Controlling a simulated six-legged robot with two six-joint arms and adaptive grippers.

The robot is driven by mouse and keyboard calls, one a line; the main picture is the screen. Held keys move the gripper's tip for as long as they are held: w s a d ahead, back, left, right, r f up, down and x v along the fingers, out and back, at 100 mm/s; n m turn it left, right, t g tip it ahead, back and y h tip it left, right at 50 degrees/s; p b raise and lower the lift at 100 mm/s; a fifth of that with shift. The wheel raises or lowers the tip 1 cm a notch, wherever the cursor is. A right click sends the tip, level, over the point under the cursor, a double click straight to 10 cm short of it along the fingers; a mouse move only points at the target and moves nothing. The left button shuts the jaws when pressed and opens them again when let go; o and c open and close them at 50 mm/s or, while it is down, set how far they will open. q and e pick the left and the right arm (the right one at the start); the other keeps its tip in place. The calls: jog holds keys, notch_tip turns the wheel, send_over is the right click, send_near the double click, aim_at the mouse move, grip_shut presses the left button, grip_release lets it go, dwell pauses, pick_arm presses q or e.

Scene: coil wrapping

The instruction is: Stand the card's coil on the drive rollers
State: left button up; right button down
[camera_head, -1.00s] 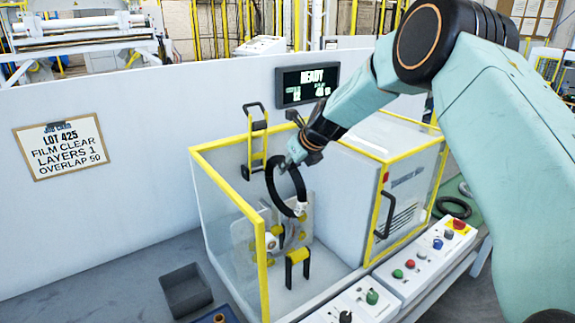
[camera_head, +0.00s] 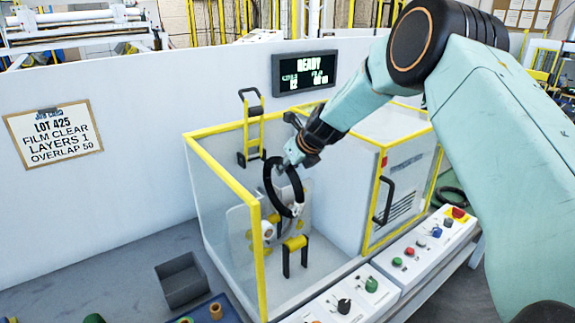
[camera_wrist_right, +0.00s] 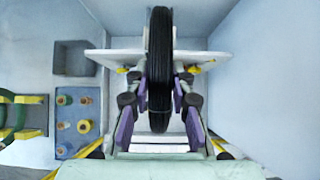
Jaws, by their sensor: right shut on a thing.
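The black coil (camera_head: 270,187) hangs upright from my right gripper (camera_head: 293,158), inside the yellow-framed machine enclosure. A small white label shows low on its ring. The right wrist view shows the coil (camera_wrist_right: 159,50) edge-on between the fingers of my right gripper (camera_wrist_right: 160,98), which is shut on it. Yellow rollers (camera_head: 273,218) on a pale plate are just below and behind the coil; whether it touches them I cannot tell. The card (camera_head: 55,133) on the wall reads LOT 425, FILM CLEAR, LAYERS 1, OVERLAP 50. My left gripper is not in view.
A yellow-topped black stand (camera_head: 295,243) is in front of the rollers. The enclosure's yellow frame (camera_head: 258,262) surrounds the coil. A display (camera_head: 305,71) reads READY. A grey bin (camera_head: 182,281), a blue tray of spools (camera_wrist_right: 77,122) and button panels (camera_head: 410,258) lie outside.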

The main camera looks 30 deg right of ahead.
jog(key=shift+w+a+f+b, duration=0.15)
jog(key=shift+f+b, duration=0.1)
jog(key=shift+f, duration=0.15)
jog(key=shift+w+d+f+b, duration=0.1)
jog(key=shift+w+f+b, duration=0.1)
jog(key=shift+f, duration=0.5)
jog(key=shift+f+b, duration=1.85)
jog(key=shift+f, duration=0.3)
jog(key=shift+s, duration=0.2)
jog(key=shift+s, duration=0.1)
jog(key=shift+w+f, duration=0.1)
jog(key=shift+w, duration=0.1)
jog(key=shift+s+f, duration=0.1)
jog(key=shift+s, duration=0.05)
jog(key=shift+f+b, duration=0.25)
jog(key=shift+b, duration=0.1)
